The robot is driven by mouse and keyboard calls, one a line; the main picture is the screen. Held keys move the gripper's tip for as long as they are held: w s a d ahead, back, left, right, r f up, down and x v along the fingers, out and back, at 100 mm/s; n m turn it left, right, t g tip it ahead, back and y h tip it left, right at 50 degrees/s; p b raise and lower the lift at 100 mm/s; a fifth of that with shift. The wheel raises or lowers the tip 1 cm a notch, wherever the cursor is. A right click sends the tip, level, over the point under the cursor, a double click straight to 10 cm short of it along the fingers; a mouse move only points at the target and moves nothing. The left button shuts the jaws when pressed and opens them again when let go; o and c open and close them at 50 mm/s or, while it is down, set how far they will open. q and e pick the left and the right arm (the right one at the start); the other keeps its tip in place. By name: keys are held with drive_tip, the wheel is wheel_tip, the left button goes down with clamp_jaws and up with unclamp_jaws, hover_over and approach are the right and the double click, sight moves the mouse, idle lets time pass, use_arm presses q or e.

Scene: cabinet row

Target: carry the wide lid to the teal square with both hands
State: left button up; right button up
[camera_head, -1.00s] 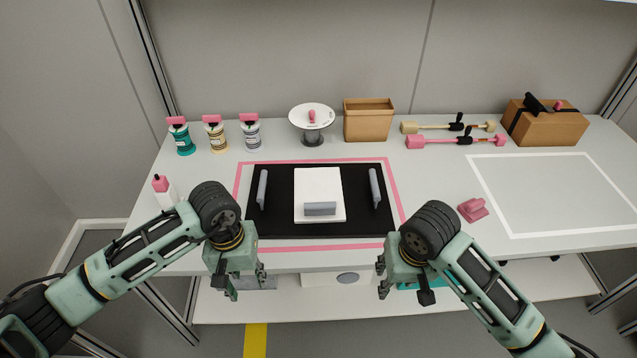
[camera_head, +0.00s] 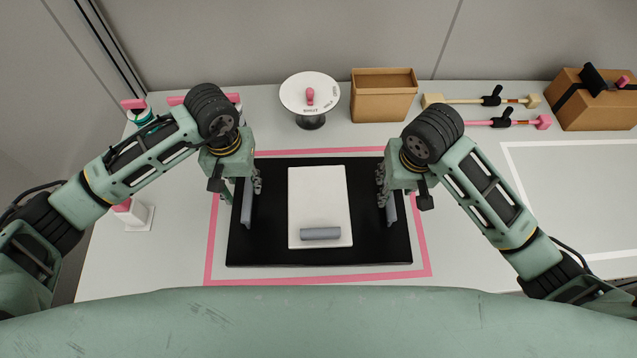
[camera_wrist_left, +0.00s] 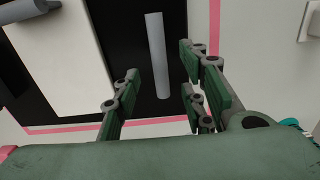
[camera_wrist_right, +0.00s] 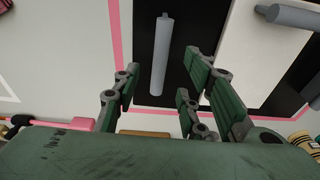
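The wide lid looks to be the black board (camera_head: 372,225) lying flat on the table, with a white panel (camera_head: 320,190) and a grey bar on its middle. A grey handle stands at each side, the left handle (camera_head: 247,208) and the right handle (camera_head: 391,208). My left gripper (camera_head: 246,188) is over the left handle; in the left wrist view its open fingers (camera_wrist_left: 155,100) are apart with the handle (camera_wrist_left: 158,55) showing between them. My right gripper (camera_head: 383,186) is over the right handle; its open fingers (camera_wrist_right: 160,90) are also apart around the handle's line (camera_wrist_right: 161,60). No teal square shows.
A pink outline (camera_head: 320,276) surrounds the board. A white outlined area (camera_head: 575,200) is clear at the right. A round white-topped stand (camera_head: 310,95), an open brown box (camera_head: 384,100), pink and cream tools (camera_head: 500,122), and a strapped box (camera_head: 597,105) stand behind. A white bottle (camera_head: 134,215) is at left.

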sight(246, 195)
use_arm(q)
drive_tip(key=shift+s, duration=0.25)
use_arm(e)
drive_tip(key=shift+s, duration=0.2)
